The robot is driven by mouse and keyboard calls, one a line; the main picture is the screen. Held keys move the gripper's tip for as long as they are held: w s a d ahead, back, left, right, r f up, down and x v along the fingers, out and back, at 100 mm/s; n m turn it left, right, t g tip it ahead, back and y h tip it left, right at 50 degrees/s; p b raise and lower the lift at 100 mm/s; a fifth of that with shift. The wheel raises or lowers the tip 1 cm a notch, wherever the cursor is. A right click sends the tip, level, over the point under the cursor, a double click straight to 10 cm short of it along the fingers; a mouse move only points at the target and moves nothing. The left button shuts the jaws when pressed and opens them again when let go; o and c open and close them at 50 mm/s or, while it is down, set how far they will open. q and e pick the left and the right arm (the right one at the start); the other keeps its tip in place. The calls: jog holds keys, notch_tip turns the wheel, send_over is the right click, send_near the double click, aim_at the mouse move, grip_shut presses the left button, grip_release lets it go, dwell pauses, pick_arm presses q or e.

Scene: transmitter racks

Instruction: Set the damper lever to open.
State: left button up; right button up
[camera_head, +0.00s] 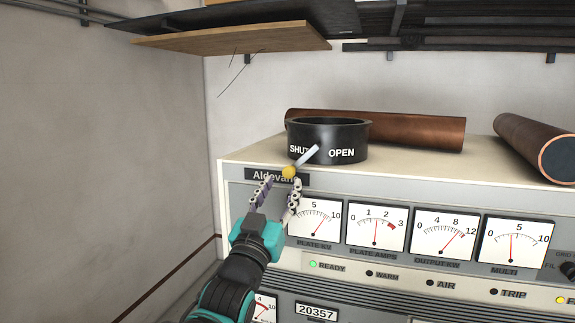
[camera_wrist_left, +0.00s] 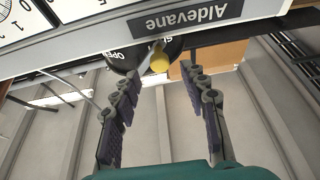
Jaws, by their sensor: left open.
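The damper lever is a short pale rod (camera_head: 307,156) with a yellow knob (camera_head: 289,171). It sticks out from a black round collar (camera_head: 350,155) marked SHUT at left and OPEN at right. The rod's inner end is between the two words and covers the end of SHUT; the knob leans toward the SHUT side. My left gripper (camera_head: 282,181) is open below the collar. In the left wrist view the yellow knob (camera_wrist_left: 159,62) shows between the fingertips, at about their level; I cannot tell whether either finger touches it. My right gripper is out of view.
The collar stands on top of the meter cabinet (camera_head: 260,152), near its front edge. A copper pipe (camera_head: 420,131) lies behind it and another (camera_head: 530,146) at right. A wooden board (camera_head: 235,38) hangs overhead.

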aim_at(288, 175)
pick_arm(q)
jog(key=p+x, duration=0.1)
jog(key=x, duration=0.5)
grip_shut()
